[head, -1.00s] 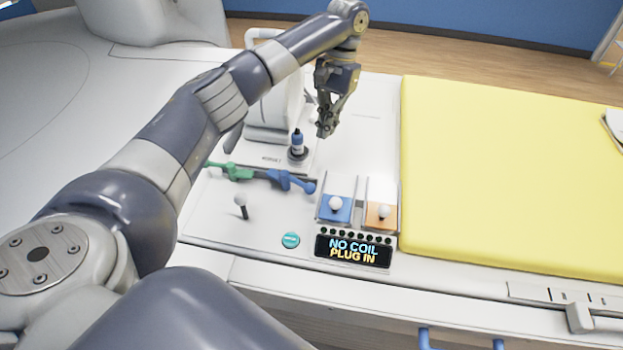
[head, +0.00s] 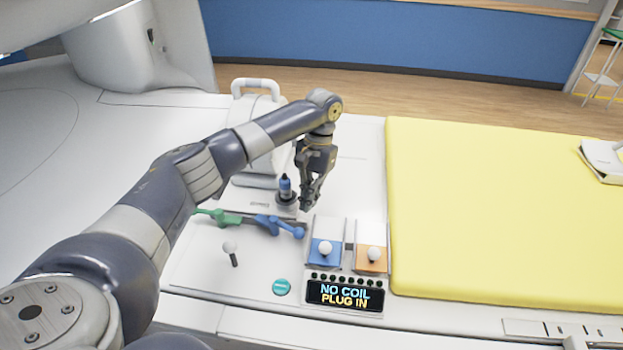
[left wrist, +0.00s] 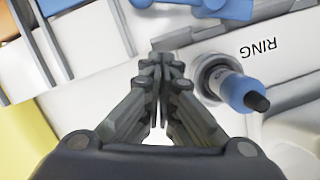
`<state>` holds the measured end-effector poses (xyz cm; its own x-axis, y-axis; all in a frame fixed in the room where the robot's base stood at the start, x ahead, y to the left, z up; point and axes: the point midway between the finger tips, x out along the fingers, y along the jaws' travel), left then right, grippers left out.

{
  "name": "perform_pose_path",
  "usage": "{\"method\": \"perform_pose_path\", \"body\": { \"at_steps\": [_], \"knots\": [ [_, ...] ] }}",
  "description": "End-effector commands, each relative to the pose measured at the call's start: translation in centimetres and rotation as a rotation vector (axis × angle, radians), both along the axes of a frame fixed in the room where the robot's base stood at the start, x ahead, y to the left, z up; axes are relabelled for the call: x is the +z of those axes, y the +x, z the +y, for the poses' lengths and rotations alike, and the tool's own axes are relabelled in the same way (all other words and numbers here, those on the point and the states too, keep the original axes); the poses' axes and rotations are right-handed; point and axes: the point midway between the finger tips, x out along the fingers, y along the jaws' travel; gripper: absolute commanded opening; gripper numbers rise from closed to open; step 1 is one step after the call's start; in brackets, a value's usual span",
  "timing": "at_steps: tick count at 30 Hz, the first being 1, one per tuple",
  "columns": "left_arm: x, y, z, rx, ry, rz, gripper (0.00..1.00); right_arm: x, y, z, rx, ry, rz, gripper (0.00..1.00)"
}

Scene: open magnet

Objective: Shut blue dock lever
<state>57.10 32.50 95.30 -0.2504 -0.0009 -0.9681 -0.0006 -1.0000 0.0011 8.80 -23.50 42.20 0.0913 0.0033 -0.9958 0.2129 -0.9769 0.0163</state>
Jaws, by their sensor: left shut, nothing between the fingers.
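The blue dock lever (head: 277,226) lies along the slot on the white panel, its round knob at the right end. Part of it shows at the top of the left wrist view (left wrist: 145,3). My right gripper is not in view.
A green lever (head: 222,217) lies left of the blue one. Blue (head: 326,255) and orange (head: 371,264) sliders with white knobs stand to the right. In front are a small stick (head: 231,253), a teal button (head: 282,287) and a display (head: 344,295) reading "NO COIL PLUG IN". A yellow mat (head: 500,220) lies right.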

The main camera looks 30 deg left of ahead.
Motion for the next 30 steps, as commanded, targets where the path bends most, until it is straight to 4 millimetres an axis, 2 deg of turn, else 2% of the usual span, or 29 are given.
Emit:
{"method": "perform_pose_path", "body": {
  "at_steps": [2, 9, 15, 30],
  "knots": [
    [-1.6, -0.6, 0.1, 0.0, 0.002, 0.004, 0.0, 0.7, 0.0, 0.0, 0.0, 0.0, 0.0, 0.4],
    [-1.0, -2.9, 0.1, -0.001, 0.002, -0.001, 0.0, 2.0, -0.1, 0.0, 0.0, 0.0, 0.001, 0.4],
    [-0.9, -4.2, 0.1, -0.001, 0.002, -0.001, 0.0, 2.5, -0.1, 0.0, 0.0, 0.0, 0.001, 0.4],
    [-0.9, -4.5, 0.2, -0.002, 0.001, 0.0, 0.0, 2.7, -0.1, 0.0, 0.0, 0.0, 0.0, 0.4]
  ]
}}
